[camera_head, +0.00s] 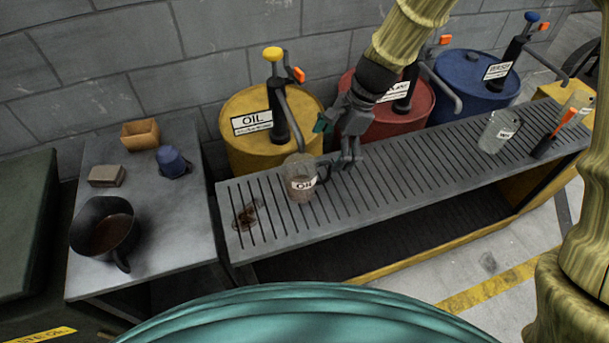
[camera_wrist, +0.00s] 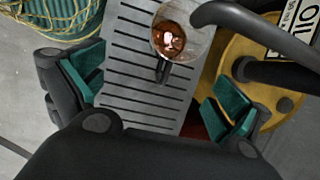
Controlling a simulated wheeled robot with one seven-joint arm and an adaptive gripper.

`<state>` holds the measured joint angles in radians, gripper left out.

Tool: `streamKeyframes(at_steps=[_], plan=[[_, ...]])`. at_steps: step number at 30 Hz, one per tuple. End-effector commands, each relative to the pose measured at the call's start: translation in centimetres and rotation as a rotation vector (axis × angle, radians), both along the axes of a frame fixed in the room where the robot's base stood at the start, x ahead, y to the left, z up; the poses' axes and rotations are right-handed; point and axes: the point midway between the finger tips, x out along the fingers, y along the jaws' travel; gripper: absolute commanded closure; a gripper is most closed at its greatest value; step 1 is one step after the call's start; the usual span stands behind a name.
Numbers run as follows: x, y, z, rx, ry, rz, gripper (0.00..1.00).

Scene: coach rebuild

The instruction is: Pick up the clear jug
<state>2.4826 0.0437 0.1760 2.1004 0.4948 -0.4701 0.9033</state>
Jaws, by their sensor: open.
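My gripper (camera_head: 336,143) is open and empty, just right of and above this jug. In the wrist view the jug is ahead of the open fingers (camera_wrist: 160,92), not between them.
Yellow (camera_head: 240,105), red (camera_head: 415,117) and blue (camera_head: 476,78) drums with pumps stand behind the bench. A dark stain (camera_head: 246,215) lies left of the oil jug.

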Motion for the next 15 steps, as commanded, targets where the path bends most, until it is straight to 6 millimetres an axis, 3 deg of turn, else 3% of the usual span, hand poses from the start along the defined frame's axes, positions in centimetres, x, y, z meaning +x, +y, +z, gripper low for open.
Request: streamKeyframes(at_steps=[3, 6, 15], plan=[[0.6, 1.2, 1.6, 0.024, 0.013, -0.024, 0.0], [0.7, 1.9, 1.8, 0.032, 0.019, -0.031, 0.0], [0.4, 3.6, -1.5, 0.033, 0.022, -0.025, 0.0]])
